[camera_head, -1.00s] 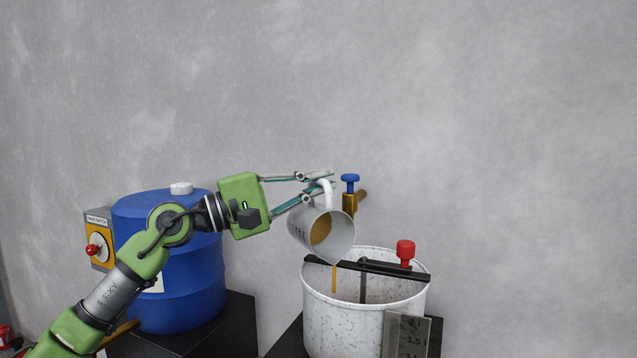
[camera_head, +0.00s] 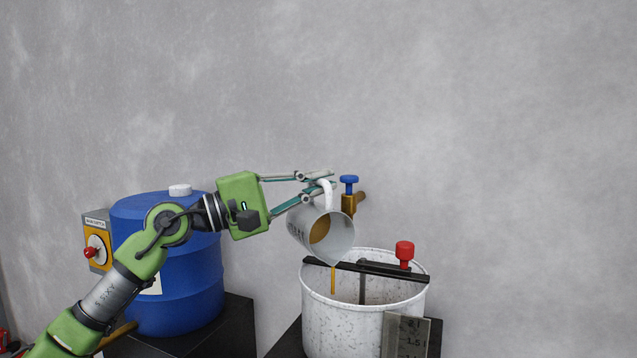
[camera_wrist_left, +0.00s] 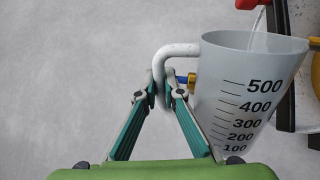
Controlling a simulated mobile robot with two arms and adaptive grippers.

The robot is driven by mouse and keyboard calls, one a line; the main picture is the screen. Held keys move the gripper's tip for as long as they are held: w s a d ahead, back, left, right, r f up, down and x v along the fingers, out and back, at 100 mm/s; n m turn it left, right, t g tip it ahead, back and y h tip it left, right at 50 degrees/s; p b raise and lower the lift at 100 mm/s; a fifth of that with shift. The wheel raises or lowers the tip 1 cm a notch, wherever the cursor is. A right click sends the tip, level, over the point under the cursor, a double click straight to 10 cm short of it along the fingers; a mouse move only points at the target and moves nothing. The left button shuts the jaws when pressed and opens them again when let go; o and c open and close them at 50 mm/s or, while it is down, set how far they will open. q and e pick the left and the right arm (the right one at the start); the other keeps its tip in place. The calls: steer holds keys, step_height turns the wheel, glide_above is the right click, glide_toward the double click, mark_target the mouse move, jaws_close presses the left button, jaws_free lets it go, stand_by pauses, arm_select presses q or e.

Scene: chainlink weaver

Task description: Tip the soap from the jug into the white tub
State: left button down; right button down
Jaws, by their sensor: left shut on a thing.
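My left gripper (camera_head: 322,186) is shut on the white handle of the grey jug (camera_head: 309,235). The jug is tilted over the near left rim of the white tub (camera_head: 340,326), with its mouth facing right and down. Amber soap (camera_head: 320,229) shows inside the mouth, and a thin amber stream (camera_head: 333,279) falls from the lip into the tub. In the left wrist view the fingers (camera_wrist_left: 163,92) close around the handle, and the jug (camera_wrist_left: 240,85) shows volume marks up to 500. The tub's floor is hidden. My right gripper is not in view.
A black bar (camera_head: 370,271) with a red knob (camera_head: 404,251) crosses the tub's top. A brass tap with a blue handle (camera_head: 349,184) comes from the wall behind the jug. A marked gauge plate (camera_head: 411,337) stands at the tub's front. A blue drum (camera_head: 190,285) stands at left.

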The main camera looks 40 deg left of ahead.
mark_target(327, 183)
arm_select(q)
steer(key=shift+s+d+r+m+b, duration=0.3)
steer(key=shift+d+m+b, duration=0.15)
steer(key=shift+m, duration=0.1)
steer(key=shift+s+d+r+m+b, duration=0.2)
steer(key=shift+s+d+m+b, duration=0.05)
steer(key=shift+d+m+b, duration=0.25)
stand_by(2.8)
steer(key=shift+s+d+r+m+g+h+b, duration=0.25)
steer(key=shift+s+d+m+b, duration=0.2)
steer(key=shift+d+m, duration=0.4)
stand_by(3.3)
